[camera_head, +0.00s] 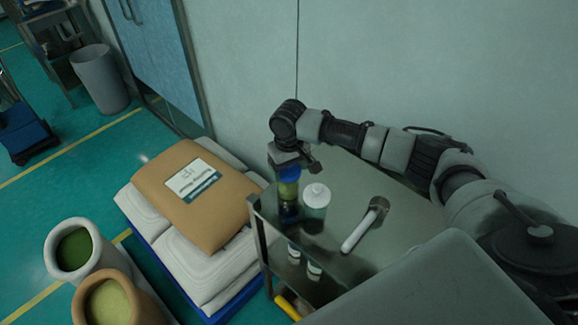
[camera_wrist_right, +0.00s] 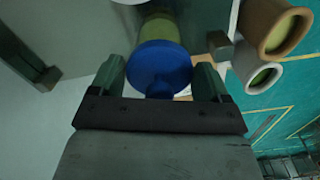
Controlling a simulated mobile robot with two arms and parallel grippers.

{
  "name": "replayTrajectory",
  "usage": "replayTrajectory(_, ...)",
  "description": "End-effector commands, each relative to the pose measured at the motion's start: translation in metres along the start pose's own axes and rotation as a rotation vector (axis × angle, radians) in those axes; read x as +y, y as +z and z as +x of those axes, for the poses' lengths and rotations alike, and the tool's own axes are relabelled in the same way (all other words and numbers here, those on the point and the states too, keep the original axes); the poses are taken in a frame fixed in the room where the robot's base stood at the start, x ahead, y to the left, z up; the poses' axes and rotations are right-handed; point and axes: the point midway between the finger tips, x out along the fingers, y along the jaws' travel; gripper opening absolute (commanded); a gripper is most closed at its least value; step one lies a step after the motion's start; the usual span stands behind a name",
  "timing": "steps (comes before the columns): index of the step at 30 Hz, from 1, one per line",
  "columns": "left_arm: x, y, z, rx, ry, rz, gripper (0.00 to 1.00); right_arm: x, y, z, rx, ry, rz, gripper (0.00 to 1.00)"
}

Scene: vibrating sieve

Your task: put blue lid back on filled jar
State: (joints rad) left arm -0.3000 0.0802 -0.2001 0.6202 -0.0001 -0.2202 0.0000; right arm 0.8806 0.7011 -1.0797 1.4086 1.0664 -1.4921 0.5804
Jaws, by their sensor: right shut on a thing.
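The blue lid (camera_head: 288,172) is at the top of the filled jar (camera_head: 289,190), which holds yellow-green material and stands upright near the cart's left corner. My right gripper (camera_head: 288,158) is directly above it, pointing down. In the right wrist view, the blue lid (camera_wrist_right: 160,64) sits between the fingers of my right gripper (camera_wrist_right: 158,88), which is shut on its knob. The jar (camera_wrist_right: 160,30) lines up behind the lid. I cannot tell whether the lid is fully seated on the rim. My left gripper is not in view.
A white-lidded jar (camera_head: 316,198) stands close to the right of the filled jar. A scoop (camera_head: 364,226) lies farther right on the metal cart (camera_head: 345,182). Small containers stand on its lower shelf. Stacked sacks (camera_head: 195,195) are left of the cart. The wall is close behind.

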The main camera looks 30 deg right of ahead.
Motion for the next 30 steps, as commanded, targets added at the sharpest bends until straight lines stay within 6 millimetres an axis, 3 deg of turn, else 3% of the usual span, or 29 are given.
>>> replayTrajectory(30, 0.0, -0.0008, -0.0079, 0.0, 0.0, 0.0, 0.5, -0.0002, 0.0002, 0.0033, -0.001, 0.0, 0.0, 0.51)
